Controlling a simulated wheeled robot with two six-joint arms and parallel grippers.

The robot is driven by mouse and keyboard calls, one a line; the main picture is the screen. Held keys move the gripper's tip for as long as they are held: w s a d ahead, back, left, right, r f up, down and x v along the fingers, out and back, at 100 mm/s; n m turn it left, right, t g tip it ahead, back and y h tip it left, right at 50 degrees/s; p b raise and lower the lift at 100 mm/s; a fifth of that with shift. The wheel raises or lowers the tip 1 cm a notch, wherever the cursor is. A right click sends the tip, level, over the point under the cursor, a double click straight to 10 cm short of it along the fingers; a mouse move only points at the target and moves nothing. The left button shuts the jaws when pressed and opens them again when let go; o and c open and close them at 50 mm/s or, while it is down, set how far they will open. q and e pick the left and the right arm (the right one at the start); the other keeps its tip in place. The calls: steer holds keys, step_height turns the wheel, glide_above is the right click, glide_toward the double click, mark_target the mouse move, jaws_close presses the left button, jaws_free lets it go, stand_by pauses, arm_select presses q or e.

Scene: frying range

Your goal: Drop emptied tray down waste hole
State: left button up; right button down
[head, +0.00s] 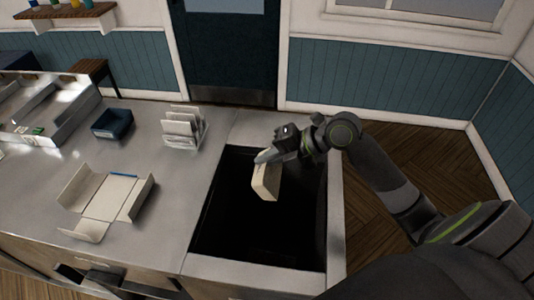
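The emptied tray (267,183) is a small pale box-like piece. It hangs tilted over the waste hole (250,232), a dark rectangular opening in the counter. My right gripper (268,160) is at the tray's upper edge, above the far part of the hole, and appears shut on it. The fingertips are small and partly merge with the tray. The tray's inside cannot be made out. My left gripper is not in view.
An unfolded pale carton (107,198) lies on the steel counter left of the hole. A rack of upright pale trays (183,130) and a dark blue box (112,124) stand behind it. A metal rim (336,220) borders the hole.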

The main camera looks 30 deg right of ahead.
mark_target(268, 179)
step_height(268, 179, down, 8)
steer(key=b, duration=0.6)
steer(key=shift+r, duration=0.15)
steer(key=shift+r, duration=0.1)
steer(key=c, duration=1.6)
jaws_free()
